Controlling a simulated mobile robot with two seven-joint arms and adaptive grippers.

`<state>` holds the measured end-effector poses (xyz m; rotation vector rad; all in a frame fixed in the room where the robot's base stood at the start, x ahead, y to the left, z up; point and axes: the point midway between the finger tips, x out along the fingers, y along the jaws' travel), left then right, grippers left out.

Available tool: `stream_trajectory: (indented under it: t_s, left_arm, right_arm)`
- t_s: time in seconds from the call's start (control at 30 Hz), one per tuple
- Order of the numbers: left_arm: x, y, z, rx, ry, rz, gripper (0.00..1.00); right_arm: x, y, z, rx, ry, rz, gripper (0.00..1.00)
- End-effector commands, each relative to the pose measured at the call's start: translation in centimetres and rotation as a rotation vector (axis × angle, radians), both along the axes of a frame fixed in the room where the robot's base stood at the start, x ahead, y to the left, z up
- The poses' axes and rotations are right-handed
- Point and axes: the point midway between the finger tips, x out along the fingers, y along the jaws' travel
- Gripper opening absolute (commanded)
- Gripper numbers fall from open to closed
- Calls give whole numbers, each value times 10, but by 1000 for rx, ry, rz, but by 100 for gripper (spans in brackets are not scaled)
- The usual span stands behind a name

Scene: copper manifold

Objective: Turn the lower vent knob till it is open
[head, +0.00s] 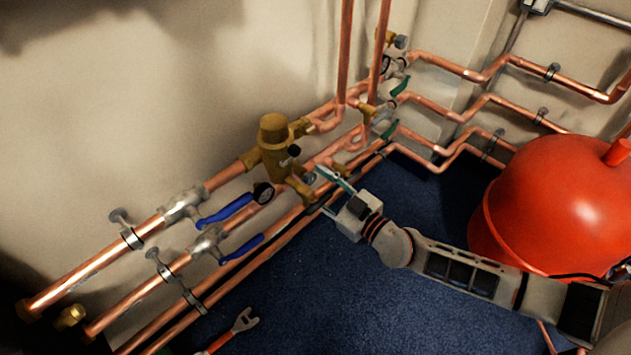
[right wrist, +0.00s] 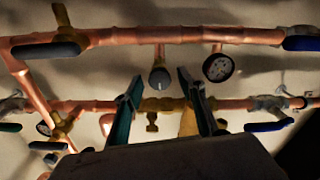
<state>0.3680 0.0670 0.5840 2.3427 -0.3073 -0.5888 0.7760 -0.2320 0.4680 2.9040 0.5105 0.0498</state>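A round dark-faced knob with a grey rim (right wrist: 160,78) hangs on a short copper stub below a horizontal pipe in the right wrist view. It appears between the tips of my right gripper (right wrist: 157,84); I cannot tell whether the fingers touch it. In the head view a small grey knob (head: 310,178) sits just left of my right gripper (head: 324,192), low beside the brass valve body (head: 275,150). A black knob (head: 294,150) is higher on that body. The fingers are apart with a clear gap. The knob's setting is too small to read. My left gripper is not in view.
A pressure gauge (right wrist: 218,67) hangs right of the knob; it also shows in the head view (head: 263,193). Blue lever handles (head: 225,208) and copper pipes (head: 120,250) run along the wall. A red tank (head: 550,205) stands right. A wrench (head: 240,322) lies on the blue floor.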

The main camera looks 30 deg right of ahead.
Motion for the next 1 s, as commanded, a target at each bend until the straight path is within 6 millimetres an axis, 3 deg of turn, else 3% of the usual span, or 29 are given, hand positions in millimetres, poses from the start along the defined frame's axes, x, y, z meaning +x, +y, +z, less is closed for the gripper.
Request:
stream_trajectory:
  t_s: [0.1,0.23,0.27,0.67,1.0]
  left_arm:
    - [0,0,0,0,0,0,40]
    - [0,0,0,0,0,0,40]
    - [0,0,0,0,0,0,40]
    - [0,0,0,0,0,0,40]
    - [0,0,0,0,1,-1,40]
  right_arm:
    - [0,0,0,0,0,0,37]
    - [0,0,0,0,0,0,4]
    - [0,0,0,0,0,0,1]
    - [0,0,0,-48,-17,1,2]
    - [0,0,-1,-274,-99,1,2]
